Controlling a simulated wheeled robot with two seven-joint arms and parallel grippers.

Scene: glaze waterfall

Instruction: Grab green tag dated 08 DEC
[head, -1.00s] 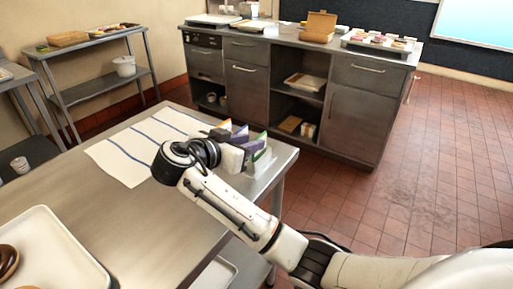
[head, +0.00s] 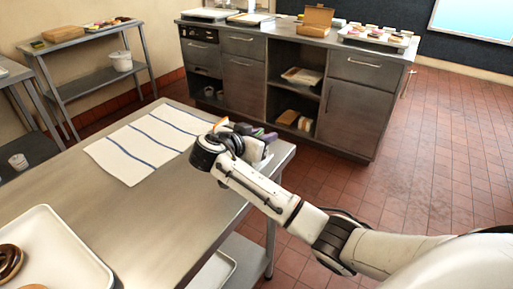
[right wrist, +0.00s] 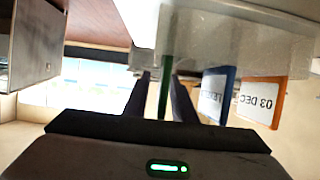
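A green tag (right wrist: 166,85) stands edge-on in the right wrist view, so its date cannot be read. My right gripper (right wrist: 162,100) has its two dark fingers on either side of this tag, with gaps showing on both sides. A blue tag (right wrist: 214,95) with partly readable lettering and an orange tag (right wrist: 263,101) reading 03 DEC, upside down, stand to the right. A pale holder (right wrist: 230,45) carries the tags. In the head view my right gripper (head: 262,140) covers most of the tags at the table's far right corner. My left gripper is not in view.
The steel table (head: 150,215) bears a striped cloth (head: 135,150) and a white tray (head: 60,235) with donuts. A counter (head: 240,75) with boxes and a tray of small items stands behind. The red tiled floor at right is clear.

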